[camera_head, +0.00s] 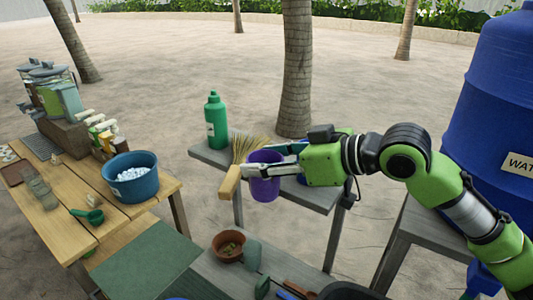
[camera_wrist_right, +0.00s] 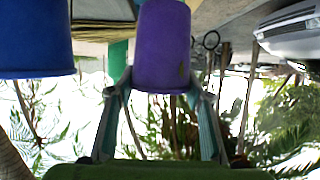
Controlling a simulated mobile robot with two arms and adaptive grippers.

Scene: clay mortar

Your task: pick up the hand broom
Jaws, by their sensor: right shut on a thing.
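The hand broom (camera_head: 229,182) shows in the head view at the left of the small grey table, its straw bristles pointing back and its wooden part toward me, jutting past the table's front edge. In the right wrist view its straw (camera_wrist_right: 95,32) shows at the top, left of the purple cup. My right gripper (camera_head: 262,171) is shut on the purple cup (camera_head: 264,187), just right of the broom; the cup (camera_wrist_right: 162,45) sits between both fingers in the wrist view. The cup and fingers partly cover the broom's right side. My left gripper is out of view.
A green bottle (camera_head: 215,122) stands behind the broom. A blue cup (camera_wrist_right: 35,38) is beside the purple cup in the wrist view. A wooden table with a blue tub (camera_head: 132,190) is left; a terracotta pot (camera_head: 229,247) sits in front. A large blue water barrel (camera_head: 490,95) stands right.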

